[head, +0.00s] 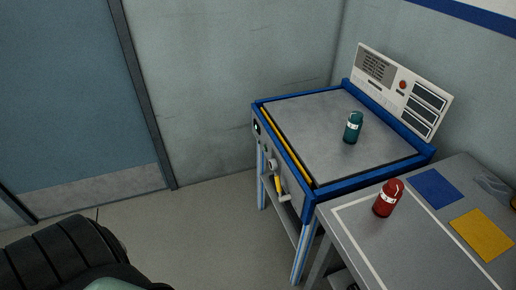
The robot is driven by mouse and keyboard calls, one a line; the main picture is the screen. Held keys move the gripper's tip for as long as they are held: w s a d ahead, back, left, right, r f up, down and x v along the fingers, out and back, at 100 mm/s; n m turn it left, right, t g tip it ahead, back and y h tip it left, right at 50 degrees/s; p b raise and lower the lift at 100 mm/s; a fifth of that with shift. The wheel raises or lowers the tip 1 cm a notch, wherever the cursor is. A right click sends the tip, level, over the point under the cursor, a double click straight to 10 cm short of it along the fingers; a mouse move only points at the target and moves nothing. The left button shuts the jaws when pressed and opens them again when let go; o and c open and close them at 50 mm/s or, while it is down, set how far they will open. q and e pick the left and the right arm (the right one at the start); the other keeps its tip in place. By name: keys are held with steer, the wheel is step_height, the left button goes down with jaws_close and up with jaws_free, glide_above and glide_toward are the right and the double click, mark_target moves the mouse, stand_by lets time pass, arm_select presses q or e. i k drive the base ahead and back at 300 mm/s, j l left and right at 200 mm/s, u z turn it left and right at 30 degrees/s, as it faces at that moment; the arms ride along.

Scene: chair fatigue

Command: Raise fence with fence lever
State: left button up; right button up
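A blue-framed test machine (311,193) with a grey flat top stands right of centre. A yellow strip (286,147) runs along the left edge of its top, level with the surface; it may be the fence. On its left-facing panel is a lever (278,185) with a yellow grip, hanging down below a round grey hub. A small grey crank-like handle (285,198) sits just beside it. A teal canister (353,127) stands upright on the machine top. Neither of my grippers shows in the head view.
A grey table (345,238) at the lower right bears a red canister (388,198), a blue square (437,187) and a yellow square (483,233). The floor (205,220) left of the machine is clear.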

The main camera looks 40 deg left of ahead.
mark_target(279, 187)
steer(key=u, duration=0.95)
